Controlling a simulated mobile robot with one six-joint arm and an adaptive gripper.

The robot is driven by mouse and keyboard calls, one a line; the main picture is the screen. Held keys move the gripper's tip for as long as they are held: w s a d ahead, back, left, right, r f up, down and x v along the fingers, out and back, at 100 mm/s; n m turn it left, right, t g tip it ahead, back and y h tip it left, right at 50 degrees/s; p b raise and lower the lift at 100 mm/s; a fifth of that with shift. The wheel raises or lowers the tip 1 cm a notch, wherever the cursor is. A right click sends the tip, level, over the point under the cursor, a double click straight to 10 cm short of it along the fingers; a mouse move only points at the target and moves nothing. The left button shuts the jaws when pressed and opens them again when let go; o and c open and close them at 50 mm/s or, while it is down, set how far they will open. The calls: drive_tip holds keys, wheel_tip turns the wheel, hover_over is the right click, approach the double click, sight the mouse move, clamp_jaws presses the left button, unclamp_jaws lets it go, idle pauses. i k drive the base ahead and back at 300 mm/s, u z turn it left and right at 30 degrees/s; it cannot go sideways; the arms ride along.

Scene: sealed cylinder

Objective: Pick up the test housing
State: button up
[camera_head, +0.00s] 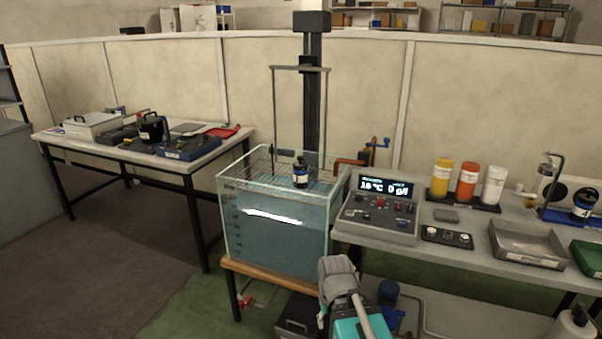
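A small dark cylinder with a white and blue label (301,175), which looks like the test housing, stands upright at the water tank. It appears to rest on the wire rack (262,163) at the top of the glass tank (275,230). No gripper fingers are visible.
A tall frame rises behind the tank. Right of it, a control console (378,206), yellow, orange and white bottles (467,182), a grey tray (526,244) and a green bin (588,257) crowd the bench (465,225). A cluttered table (190,163) stands left, with open floor before it.

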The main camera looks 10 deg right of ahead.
sight(300, 167)
drive_tip(key=i, duration=1)
